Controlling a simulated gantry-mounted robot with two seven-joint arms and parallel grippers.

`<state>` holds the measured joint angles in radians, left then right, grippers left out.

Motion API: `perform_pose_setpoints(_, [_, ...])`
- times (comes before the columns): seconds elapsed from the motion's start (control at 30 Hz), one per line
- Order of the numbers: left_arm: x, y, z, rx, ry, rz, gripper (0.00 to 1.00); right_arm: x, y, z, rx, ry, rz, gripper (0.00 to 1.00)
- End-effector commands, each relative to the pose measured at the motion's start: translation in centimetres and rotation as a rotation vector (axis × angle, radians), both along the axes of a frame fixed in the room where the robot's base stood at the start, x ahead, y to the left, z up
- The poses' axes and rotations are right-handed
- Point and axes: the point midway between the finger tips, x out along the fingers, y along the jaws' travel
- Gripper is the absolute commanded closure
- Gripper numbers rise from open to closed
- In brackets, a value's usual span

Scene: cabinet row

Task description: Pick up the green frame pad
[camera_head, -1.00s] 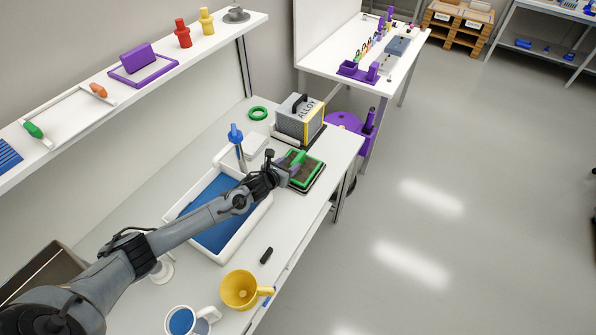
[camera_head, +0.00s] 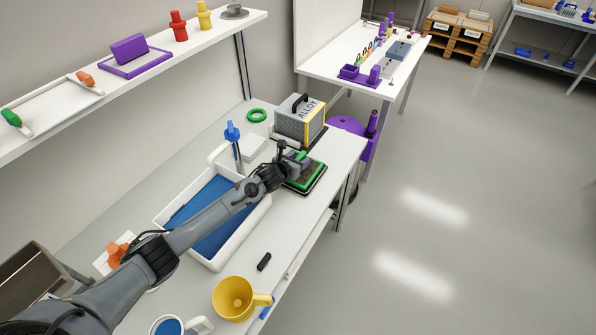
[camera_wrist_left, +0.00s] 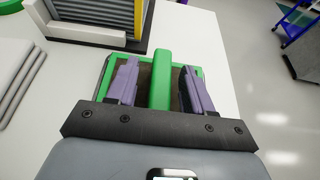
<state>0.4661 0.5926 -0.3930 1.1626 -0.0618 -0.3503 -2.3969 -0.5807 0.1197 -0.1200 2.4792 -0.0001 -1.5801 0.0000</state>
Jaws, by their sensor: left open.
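The green frame pad (camera_head: 317,177) lies on a dark tray near the right edge of the bench. It has a green rim, a dark middle and a raised green bar handle. In the left wrist view the handle (camera_wrist_left: 160,96) stands between the two purple-grey fingers of my left gripper (camera_wrist_left: 160,72). The fingers are open, one each side of the handle, with gaps to it. In the head view my left gripper (camera_head: 296,164) is over the pad and hides part of it. My right gripper is not in view.
A grey box marked ALLOY (camera_head: 301,117) stands just behind the pad. A white tray with a blue bottom (camera_head: 254,222) lies under my left arm. A bottle with a blue top (camera_head: 233,133), a green ring (camera_head: 257,115) and a yellow mug (camera_head: 235,298) are also on the bench.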

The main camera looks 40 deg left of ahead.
Motion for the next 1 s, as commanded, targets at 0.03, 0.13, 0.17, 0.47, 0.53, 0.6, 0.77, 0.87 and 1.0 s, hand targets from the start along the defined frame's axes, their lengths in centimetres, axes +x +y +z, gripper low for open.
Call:
perform_pose_setpoints(0.03, [0.07, 0.0, 0.03, 0.0, -0.001, 0.0, 0.49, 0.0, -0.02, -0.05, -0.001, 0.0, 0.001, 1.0])
perform_pose_setpoints(0.13, [0.07, 0.01, 0.09, 0.0, -0.001, 0.0, 0.49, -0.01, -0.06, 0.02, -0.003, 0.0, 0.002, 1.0])
perform_pose_setpoints(0.17, [0.06, 0.01, 0.09, 0.0, -0.001, 0.0, 0.49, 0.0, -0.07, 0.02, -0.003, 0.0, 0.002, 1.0])
perform_pose_setpoints(0.47, [0.04, 0.02, 0.08, -0.001, -0.001, 0.0, 0.86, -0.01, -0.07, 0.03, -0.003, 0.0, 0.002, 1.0])
perform_pose_setpoints(0.53, [0.04, 0.01, 0.07, -0.001, -0.001, 0.0, 0.96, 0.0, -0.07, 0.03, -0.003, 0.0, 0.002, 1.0])
perform_pose_setpoints(0.6, [0.04, 0.02, 0.07, -0.001, -0.001, 0.0, 1.0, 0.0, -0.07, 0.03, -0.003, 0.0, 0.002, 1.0])
perform_pose_setpoints(0.77, [0.06, 0.03, 0.13, -0.001, -0.002, 0.0, 1.0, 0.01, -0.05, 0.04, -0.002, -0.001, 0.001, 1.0])
perform_pose_setpoints(0.87, [0.06, 0.04, 0.19, -0.001, -0.002, 0.0, 1.0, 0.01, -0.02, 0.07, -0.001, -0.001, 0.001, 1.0])
perform_pose_setpoints(1.0, [0.08, 0.08, 0.66, 0.001, -0.003, 0.001, 1.0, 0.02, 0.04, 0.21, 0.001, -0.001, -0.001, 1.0])
